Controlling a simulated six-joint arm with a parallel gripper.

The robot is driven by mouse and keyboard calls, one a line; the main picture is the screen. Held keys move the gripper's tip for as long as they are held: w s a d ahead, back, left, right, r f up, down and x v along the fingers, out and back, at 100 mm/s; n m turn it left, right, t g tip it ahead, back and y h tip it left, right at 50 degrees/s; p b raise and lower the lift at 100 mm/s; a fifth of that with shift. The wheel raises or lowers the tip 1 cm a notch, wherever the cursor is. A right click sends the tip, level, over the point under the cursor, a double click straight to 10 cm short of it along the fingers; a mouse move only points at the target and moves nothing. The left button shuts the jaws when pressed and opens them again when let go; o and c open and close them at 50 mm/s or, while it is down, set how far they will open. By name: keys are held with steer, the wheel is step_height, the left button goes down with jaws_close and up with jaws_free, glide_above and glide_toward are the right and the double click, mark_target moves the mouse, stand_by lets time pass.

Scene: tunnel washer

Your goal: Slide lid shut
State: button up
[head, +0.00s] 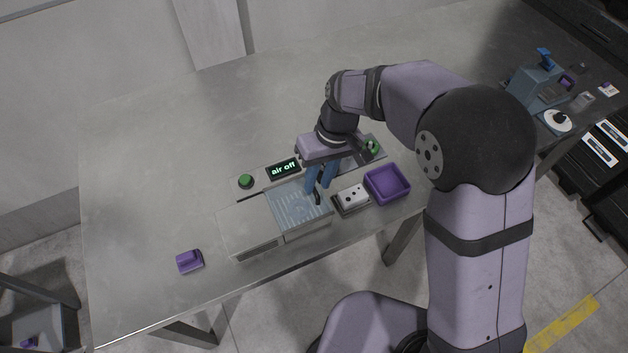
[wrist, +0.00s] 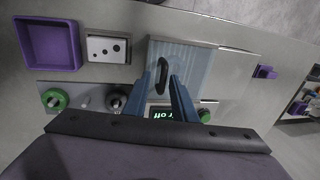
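The lid (head: 290,204) is a translucent, ribbed pale-blue panel on top of the steel washer (head: 247,227). It covers the right part of the washer's top in the head view; it also shows in the wrist view (wrist: 195,66). Its black handle (wrist: 162,75) stands near the lid's edge, the right-hand one in the head view. My gripper (head: 318,188) is over the handle, pointing down. In the wrist view its blue fingers (wrist: 162,82) are apart, one on each side of the handle, with small gaps showing. Whether the opening beneath is fully covered is unclear.
A display (head: 283,169) reads "air off", beside a green button (head: 246,181). A white block with black holes (head: 351,196) and a purple tray (head: 387,184) stand right of the washer. A purple object (head: 189,261) lies left. The table's left and back are clear.

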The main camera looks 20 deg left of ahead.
stand_by(0.3)
step_height(320, 180, up, 7)
steer(key=w+d+b, duration=0.1)
steer(key=b, duration=0.1)
stand_by(0.4)
stand_by(0.4)
